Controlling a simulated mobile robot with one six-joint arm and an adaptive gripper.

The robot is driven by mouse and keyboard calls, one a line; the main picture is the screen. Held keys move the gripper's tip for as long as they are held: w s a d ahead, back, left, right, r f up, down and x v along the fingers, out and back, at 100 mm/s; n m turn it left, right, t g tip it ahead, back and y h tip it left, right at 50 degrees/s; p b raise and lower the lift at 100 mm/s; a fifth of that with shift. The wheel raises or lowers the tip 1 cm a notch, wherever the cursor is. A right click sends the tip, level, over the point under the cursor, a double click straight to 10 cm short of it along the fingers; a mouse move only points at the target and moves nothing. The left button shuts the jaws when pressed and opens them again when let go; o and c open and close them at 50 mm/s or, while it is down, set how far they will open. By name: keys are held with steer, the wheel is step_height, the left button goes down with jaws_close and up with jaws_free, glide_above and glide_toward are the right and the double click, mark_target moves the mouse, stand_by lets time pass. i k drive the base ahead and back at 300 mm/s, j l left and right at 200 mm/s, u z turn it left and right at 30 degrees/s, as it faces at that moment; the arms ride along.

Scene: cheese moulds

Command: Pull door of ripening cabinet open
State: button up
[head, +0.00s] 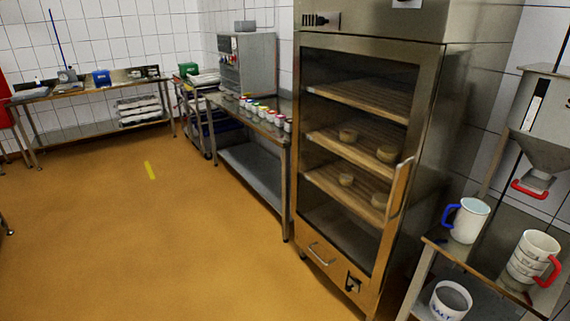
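The ripening cabinet (421,160) stands right of the middle in the head view, a tall steel case with a glass door. The door (313,43) looks shut in its frame. Through the glass, wooden shelves (360,97) show, with several small round cheeses (387,155) on the middle ones. A vertical bar handle (399,187) is on the door's right side. My gripper is not in view.
A white tub (451,300) sits lower. Left, a steel bench (262,176) holds small jars. The orange floor (170,240) in front is clear.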

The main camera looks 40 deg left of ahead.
mark_target(429, 56)
steer(key=u, duration=1.05)
steer(key=i+l, duration=0.1)
steer(key=i, duration=1.1)
steer(key=j+u, duration=0.05)
